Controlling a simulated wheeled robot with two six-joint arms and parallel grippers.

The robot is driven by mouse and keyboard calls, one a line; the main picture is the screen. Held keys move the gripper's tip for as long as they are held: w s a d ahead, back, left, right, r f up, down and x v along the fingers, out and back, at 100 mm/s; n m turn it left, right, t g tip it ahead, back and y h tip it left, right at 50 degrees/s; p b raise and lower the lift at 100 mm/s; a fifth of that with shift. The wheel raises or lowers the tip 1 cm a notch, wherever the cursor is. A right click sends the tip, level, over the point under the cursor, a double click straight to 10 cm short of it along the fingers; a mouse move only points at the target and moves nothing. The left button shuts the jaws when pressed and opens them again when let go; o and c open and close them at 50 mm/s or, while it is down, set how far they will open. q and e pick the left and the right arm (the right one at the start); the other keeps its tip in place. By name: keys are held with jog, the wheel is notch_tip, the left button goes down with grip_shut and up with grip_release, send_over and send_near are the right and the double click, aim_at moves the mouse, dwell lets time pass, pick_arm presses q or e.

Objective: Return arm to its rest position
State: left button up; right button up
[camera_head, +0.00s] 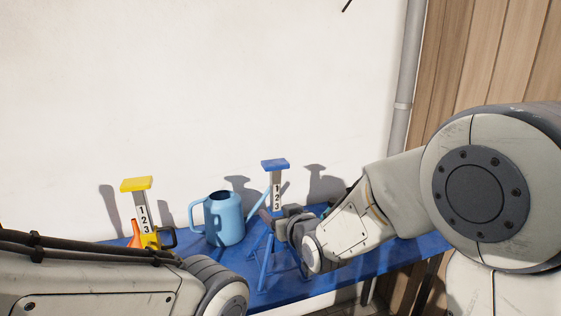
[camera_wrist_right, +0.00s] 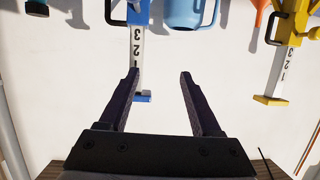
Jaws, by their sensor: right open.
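My right arm comes in from the right in the head view, with its gripper (camera_head: 272,211) over the blue bench beside a blue stand with a numbered post (camera_head: 276,188). In the right wrist view, which looks upside down, the right gripper (camera_wrist_right: 158,76) is open with nothing between its fingertips. The blue stand's post (camera_wrist_right: 138,48) shows beyond the left-hand finger; I cannot tell whether they touch. My left arm crosses the lower left of the head view, and its gripper is out of view.
A light blue watering can (camera_head: 224,222) stands left of the blue stand. A yellow numbered stand (camera_head: 140,208) and an orange item (camera_head: 134,236) are farther left. The blue bench (camera_head: 385,256) runs along a white wall (camera_head: 200,90).

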jog(key=s+d+f+n+g+h, duration=0.1)
jog(key=s+f+g, duration=0.2)
jog(key=s, duration=0.8)
jog(key=s+d+f+n+g+h, duration=0.1)
jog(key=s+g, duration=0.5)
jog(key=s, duration=0.6)
jog(key=s+d+f+n+g+h, duration=0.1)
jog(key=s+d+f+g+h, duration=0.1)
jog(key=s, duration=0.9)
notch_tip(320, 180, down, 3)
jog(key=d+g, duration=0.1)
jog(key=g, duration=0.1)
jog(key=shift+s+r+g, duration=0.2)
jog(key=shift+s+g, duration=0.1)
jog(key=shift+s, duration=0.1)
